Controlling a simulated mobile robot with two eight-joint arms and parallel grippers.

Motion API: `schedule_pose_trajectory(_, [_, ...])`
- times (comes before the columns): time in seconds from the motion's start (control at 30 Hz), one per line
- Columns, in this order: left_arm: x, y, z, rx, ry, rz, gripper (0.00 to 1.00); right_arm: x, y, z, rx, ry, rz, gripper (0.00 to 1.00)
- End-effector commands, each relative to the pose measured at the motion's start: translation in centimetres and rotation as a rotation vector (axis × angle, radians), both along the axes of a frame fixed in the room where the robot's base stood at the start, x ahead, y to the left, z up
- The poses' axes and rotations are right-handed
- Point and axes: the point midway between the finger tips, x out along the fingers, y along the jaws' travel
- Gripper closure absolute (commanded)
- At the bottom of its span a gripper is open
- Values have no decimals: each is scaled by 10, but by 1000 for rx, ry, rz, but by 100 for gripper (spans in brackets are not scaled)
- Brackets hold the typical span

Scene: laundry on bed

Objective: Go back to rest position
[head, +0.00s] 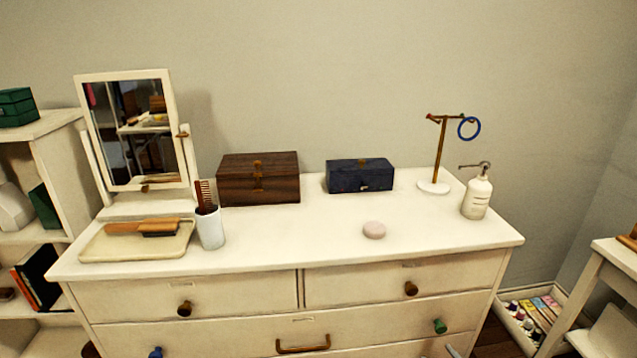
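Neither of my grippers shows clearly in the head view. A small grey tip (452,351) pokes up at the bottom edge, right of the middle; I cannot tell what it belongs to. I face a white dresser (300,228) with drawers. Its drawers look shut.
On the dresser stand a tilted mirror (130,130), a tray (100,246) with a brush, a cup (210,230) with a comb, a brown box (258,180), a blue box (360,176), a pink soap (374,230), a ring stand (437,160) and a pump bottle (477,195). Shelves (55,150) flank it left.

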Motion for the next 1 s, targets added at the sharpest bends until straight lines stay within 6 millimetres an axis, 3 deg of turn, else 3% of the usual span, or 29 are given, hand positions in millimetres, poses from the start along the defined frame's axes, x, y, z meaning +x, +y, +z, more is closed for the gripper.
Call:
schedule_pose_trajectory(0.03, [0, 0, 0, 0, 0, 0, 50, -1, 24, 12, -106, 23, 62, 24])
schedule_pose_trajectory(0.1, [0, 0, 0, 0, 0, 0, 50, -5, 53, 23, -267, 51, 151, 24])
schedule_pose_trajectory(0.27, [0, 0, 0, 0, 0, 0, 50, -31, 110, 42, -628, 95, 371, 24])
schedule_pose_trajectory(0.5, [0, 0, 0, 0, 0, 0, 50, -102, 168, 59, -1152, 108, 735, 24])
schedule_pose_trajectory(0.73, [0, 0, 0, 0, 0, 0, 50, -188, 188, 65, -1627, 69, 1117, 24])
schedule_pose_trajectory(1.0, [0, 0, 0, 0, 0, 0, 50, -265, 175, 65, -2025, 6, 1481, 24])
